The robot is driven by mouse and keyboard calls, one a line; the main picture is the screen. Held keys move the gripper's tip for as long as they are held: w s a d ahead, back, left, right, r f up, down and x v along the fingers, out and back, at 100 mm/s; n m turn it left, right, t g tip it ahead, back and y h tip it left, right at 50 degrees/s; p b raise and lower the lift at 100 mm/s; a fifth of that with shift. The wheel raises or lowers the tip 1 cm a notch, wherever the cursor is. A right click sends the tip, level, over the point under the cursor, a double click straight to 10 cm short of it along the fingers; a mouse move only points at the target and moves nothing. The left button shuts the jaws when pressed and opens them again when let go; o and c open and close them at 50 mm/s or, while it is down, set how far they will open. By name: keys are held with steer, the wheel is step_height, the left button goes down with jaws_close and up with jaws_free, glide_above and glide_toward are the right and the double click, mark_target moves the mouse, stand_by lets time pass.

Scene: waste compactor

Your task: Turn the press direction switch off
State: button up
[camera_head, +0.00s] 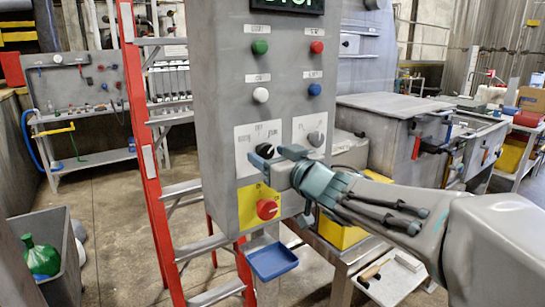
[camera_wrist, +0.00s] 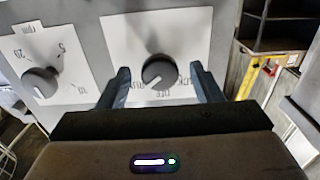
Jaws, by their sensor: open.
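The press direction switch is a round black knob on a white label plate, on the front of the grey control box (camera_head: 222,100). The knob (camera_head: 265,150) also shows in the wrist view (camera_wrist: 158,70), upside down. Its white mark points off the OFF word, toward the label beside it at lower left in the wrist view. My gripper (camera_head: 274,157) is open at the knob. In the wrist view its fingers (camera_wrist: 160,72) stand on either side of the knob, with gaps visible. Whether they touch it is hard to tell in the head view.
A grey dial (camera_head: 315,139) sits right of the switch. A red emergency knob (camera_head: 268,209) on a yellow plate is below. Green, red, white and blue buttons are above. A red ladder (camera_head: 150,150) stands at left, and a blue tray (camera_head: 273,262) hangs under the box.

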steer(key=c, duration=1)
steer(key=shift+n, duration=0.3)
steer(key=n+b, duration=0.1)
steer(key=n, duration=0.2)
steer(key=shift+f+n+b, duration=0.1)
steer(key=shift+n+b, duration=0.25)
steer(key=shift+n, duration=0.05)
steer(key=n+b, duration=0.2)
steer(key=n, duration=0.3)
steer(key=shift+d, duration=0.1)
steer(key=shift+n, duration=0.3)
steer(key=o, duration=1)
